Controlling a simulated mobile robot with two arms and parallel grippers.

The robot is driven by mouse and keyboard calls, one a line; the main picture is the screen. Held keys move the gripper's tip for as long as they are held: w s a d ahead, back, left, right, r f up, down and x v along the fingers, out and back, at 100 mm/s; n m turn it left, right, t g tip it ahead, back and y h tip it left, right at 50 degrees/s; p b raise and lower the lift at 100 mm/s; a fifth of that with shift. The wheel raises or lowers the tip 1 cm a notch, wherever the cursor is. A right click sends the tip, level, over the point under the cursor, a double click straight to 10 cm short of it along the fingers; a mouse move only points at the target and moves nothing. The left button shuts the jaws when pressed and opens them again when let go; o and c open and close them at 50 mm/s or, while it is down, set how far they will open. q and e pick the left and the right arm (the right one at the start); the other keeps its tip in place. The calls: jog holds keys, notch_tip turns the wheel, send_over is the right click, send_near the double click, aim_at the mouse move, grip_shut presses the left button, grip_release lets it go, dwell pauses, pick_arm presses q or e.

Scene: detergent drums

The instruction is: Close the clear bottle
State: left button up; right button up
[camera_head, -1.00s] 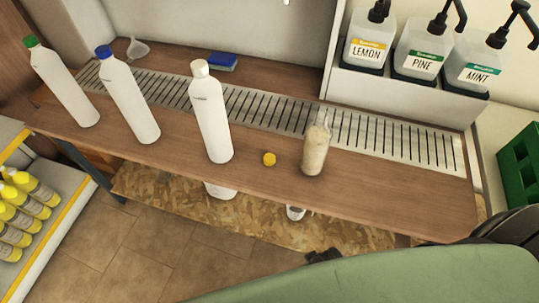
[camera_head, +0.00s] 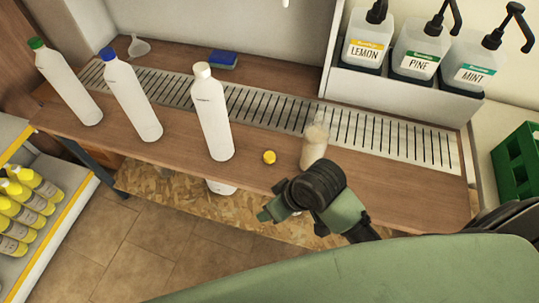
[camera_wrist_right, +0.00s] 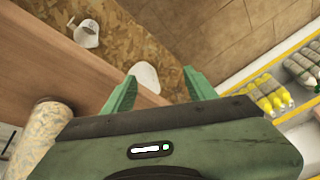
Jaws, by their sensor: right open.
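The clear bottle (camera_head: 314,148) stands upright and without a cap on the wooden bench, filled with a pale, cloudy content. It also shows at the left of the right wrist view (camera_wrist_right: 38,138). A small yellow cap (camera_head: 269,157) lies on the bench to the left of the bottle. My right gripper (camera_head: 270,212) is in front of the bench's front edge, below the cap in the picture and apart from both cap and bottle. Its fingers (camera_wrist_right: 160,88) are open and empty in the right wrist view. My left gripper is not in view.
White bottles with white (camera_head: 213,115), blue (camera_head: 132,95) and green caps (camera_head: 37,43) stand along the bench. A metal grate (camera_head: 270,107) runs behind. Pump dispensers (camera_head: 418,50) sit at the back right. A lower chipboard shelf (camera_wrist_right: 130,45) holds white items. A blue sponge (camera_head: 223,59) lies behind.

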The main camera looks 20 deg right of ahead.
jog(key=w+a+n, duration=0.2)
jog(key=w+a, duration=0.1)
jog(key=w, duration=0.1)
notch_tip(320, 180, up, 3)
jog(key=g+h, duration=0.2)
jog(key=g, duration=0.1)
send_over(270, 158)
jog(key=s+a, duration=0.4)
jog(key=a, duration=0.1)
jog(key=shift+s+d+f+n, duration=0.1)
jog(key=shift+d+n, duration=0.05)
jog(key=shift+n, duration=0.15)
jog(key=shift+m+h, duration=0.4)
jog(key=w+d+r, duration=0.1)
jog(key=w+d, duration=0.1)
jog(key=d, duration=0.1)
jog(key=w+d+r, duration=0.1)
jog(key=shift+w+d+r, duration=0.15)
jog(key=shift+w+r, duration=0.2)
jog(key=shift+w+d+r, duration=0.1)
jog(key=shift+d+r, duration=0.1)
jog(key=shift+d, duration=0.05)
notch_tip(270, 158, down, 2)
jog(key=shift+f, duration=0.25)
jog(key=shift+w+f, duration=0.1)
